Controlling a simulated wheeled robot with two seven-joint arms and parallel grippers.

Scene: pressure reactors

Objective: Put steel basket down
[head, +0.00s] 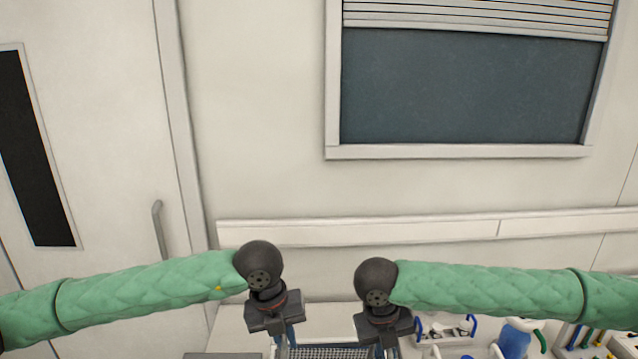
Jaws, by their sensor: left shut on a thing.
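The steel basket (325,352) shows only as a strip of grey wire mesh at the bottom edge, between my two grippers. The rest of it is cut off by the frame. My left gripper (285,338) points down at the basket's left end and is shut on it. My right gripper (386,347) points down at the basket's right end. Its fingertips are mostly hidden or cut off, so I cannot tell whether it is open or shut. I cannot see what lies under the basket.
A light worktop (240,325) runs along the wall below a white rail (400,230). To the right stand a rack with blue handles (445,328), a blue-and-white bottle (515,338) and several small coloured tools. A door (90,130) is at the left.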

